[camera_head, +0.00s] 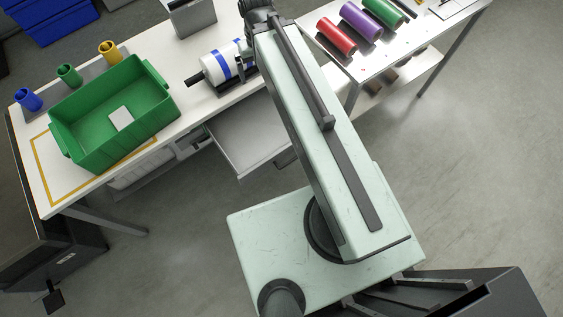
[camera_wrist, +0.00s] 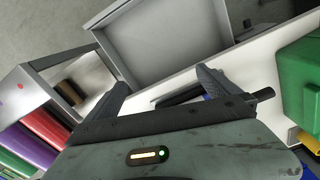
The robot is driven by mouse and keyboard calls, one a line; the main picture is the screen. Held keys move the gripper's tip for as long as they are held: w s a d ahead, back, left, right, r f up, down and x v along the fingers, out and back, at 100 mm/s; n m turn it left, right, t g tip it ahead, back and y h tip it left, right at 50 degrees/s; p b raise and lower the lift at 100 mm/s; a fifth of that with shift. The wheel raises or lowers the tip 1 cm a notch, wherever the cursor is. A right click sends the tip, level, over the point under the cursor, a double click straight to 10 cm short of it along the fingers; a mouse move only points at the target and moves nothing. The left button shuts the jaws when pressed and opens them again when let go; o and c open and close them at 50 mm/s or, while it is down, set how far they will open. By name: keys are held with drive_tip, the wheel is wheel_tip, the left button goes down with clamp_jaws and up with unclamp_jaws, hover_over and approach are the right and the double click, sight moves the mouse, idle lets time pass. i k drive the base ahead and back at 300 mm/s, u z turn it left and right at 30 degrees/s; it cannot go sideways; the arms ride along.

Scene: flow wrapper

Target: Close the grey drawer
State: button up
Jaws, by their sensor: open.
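The grey drawer (camera_head: 243,138) stands pulled out from under the front edge of the white worktable. Its empty, light grey inside is visible, and part of it is hidden behind my arm in the head view. The drawer (camera_wrist: 165,38) also fills the upper middle of the wrist view. My gripper (camera_wrist: 163,84) is open, its two dark fingers apart and pointing towards the drawer side of the table. In the head view my gripper (camera_head: 243,66) is partly hidden by the arm, above the table by the white-and-blue roll. I see no contact with the drawer.
A green crate (camera_head: 64,122) with a white card inside stands on the table's left. A white roll with blue bands (camera_head: 217,66) lies near my gripper. Red, purple and green rolls (camera_head: 337,38) lie on the right-hand table.

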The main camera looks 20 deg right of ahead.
sight(251, 134)
drive_tip(key=z, duration=1.15)
drive_tip(key=k, duration=1.55)
drive_tip(key=u, duration=1.25)
drive_tip(key=i, duration=1)
drive_tip(key=z, duration=0.05)
